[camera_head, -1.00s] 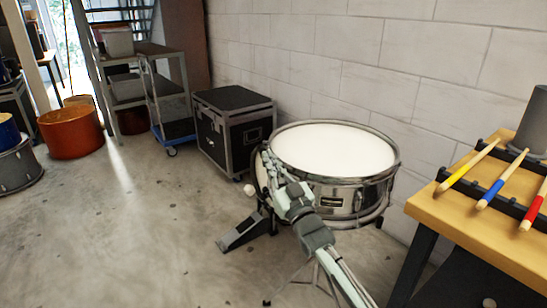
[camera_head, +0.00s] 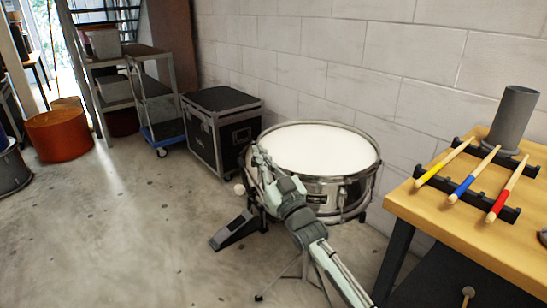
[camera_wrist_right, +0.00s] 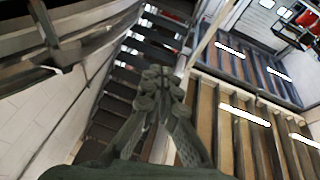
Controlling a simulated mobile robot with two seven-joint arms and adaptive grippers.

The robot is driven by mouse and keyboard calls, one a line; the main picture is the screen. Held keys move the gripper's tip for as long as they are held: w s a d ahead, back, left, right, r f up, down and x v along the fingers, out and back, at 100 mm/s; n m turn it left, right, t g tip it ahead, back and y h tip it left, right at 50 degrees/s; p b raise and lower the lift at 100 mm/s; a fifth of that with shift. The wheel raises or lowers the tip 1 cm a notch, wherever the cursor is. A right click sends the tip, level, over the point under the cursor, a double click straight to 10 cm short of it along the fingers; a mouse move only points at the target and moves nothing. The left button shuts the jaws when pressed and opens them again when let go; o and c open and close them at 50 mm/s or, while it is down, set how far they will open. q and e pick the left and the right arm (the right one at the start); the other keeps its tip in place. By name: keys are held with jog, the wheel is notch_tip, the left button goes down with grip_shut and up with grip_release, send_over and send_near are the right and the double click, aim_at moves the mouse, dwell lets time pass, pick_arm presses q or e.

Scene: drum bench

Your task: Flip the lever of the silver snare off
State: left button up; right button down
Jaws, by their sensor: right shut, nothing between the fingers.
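The silver snare (camera_head: 321,197) stands on a stand beside the wall, with a white head and a shiny metal shell. My right gripper (camera_head: 259,154) is at the left side of its shell, close to the rim, in front of part of the shell. I cannot tell whether it touches the drum. The lever cannot be made out; the gripper and arm cover that side. In the right wrist view the right gripper (camera_wrist_right: 158,80) shows its fingers together, with nothing between them. My left gripper is not in view.
A wooden table (camera_head: 440,215) on the right carries several drumsticks on a black rack and a grey cylinder (camera_head: 512,120). A black case (camera_head: 222,130) stands behind the snare, left. A pedal (camera_head: 234,229) lies at the snare's left foot. Open floor is on the left.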

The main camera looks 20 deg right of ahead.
jog(key=s+d+r, duration=0.1)
jog(key=s, duration=0.5)
jog(key=shift+d+r, duration=0.15)
jog(key=shift+d, duration=0.1)
jog(key=s+d+f+m+g+h, duration=0.1)
jog(key=s+f+g, duration=0.3)
jog(key=f, duration=0.6)
jog(key=s+d+f+g+h, duration=0.1)
jog(key=s+f+g+h, duration=0.15)
jog(key=f, duration=0.85)
jog(key=s+d+f+m+g+h, duration=0.1)
jog(key=s+f+g, duration=0.35)
jog(key=f, duration=0.55)
jog(key=s+d+f+g, duration=0.2)
jog(key=s+f+g, duration=0.2)
jog(key=s+f, duration=0.4)
jog(key=s+d+f+g+h, duration=0.1)
jog(key=s+f+g, duration=0.3)
jog(key=s+f, duration=0.4)
jog(key=s+d, duration=0.1)
jog(key=s, duration=0.6)
